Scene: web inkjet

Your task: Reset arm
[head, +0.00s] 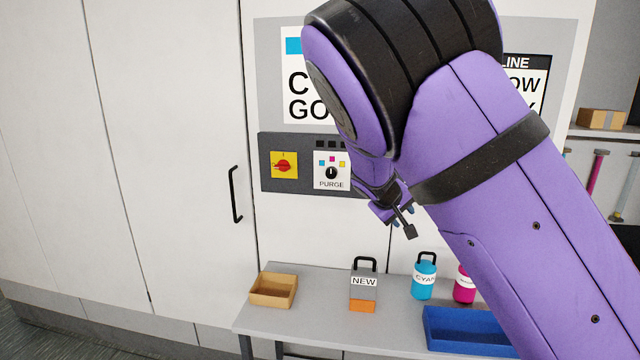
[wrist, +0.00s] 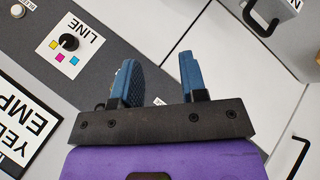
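My purple arm crosses the right half of the head view and hides part of the cabinet front. My gripper (head: 400,220) is small in the head view, below the control panel and above the bench. In the wrist view, my gripper (wrist: 158,82) has two blue-padded fingers that stand apart with nothing between them. The grey cabinet front and white panels lie beyond the fingers.
The control panel (head: 305,190) has a red switch (head: 284,165) and a PURGE knob (head: 331,173). On the bench (head: 315,318) stand a cardboard tray (head: 273,290), a NEW container (head: 363,283), cyan (head: 424,277) and magenta (head: 464,285) bottles and a blue tray (head: 465,332).

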